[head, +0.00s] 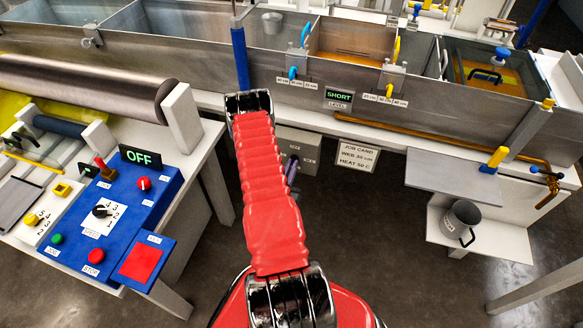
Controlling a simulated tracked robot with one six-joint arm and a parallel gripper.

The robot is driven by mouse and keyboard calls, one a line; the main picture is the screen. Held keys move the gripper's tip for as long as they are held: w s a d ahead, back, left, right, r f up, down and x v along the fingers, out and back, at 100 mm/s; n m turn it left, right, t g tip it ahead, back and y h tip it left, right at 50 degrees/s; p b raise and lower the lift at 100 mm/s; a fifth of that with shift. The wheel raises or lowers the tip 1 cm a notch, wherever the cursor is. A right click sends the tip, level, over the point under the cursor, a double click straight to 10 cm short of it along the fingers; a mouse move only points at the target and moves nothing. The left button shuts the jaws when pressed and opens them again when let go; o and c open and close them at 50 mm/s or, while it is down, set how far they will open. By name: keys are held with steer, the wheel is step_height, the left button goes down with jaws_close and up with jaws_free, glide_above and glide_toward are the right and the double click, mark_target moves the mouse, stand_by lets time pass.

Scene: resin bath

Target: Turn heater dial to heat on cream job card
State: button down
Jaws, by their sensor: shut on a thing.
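The cream job card (357,157) hangs on the front of the bath bench, right of centre; its bottom line looks like HEAT 50 C. The grey heater box (307,143) is left of the card, below the bath, with small labels too blurred to read. My red arm covers its left part. My gripper (291,170) is mostly hidden behind the arm; a dark part of it shows against the box front. It is shut at the dial's place; the dial and its pointer cannot be made out.
A blue control panel (112,205) with an OFF sign stands left, beside a large roller (90,85). A SHORT level sign (338,97) is on the bath wall. A grey shelf (450,184) and dark mug (461,222) stand right. The floor between is clear.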

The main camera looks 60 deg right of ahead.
steer(key=m, duration=1.8)
steer(key=shift+a+m, duration=0.15)
steer(key=shift+m, duration=0.25)
steer(key=c, duration=1.9)
jaws_free()
steer(key=shift+w+r, duration=0.1)
steer(key=shift+o, duration=0.2)
steer(key=s+a, duration=0.2)
steer(key=a, duration=1.1)
steer(key=shift+a, duration=0.25)
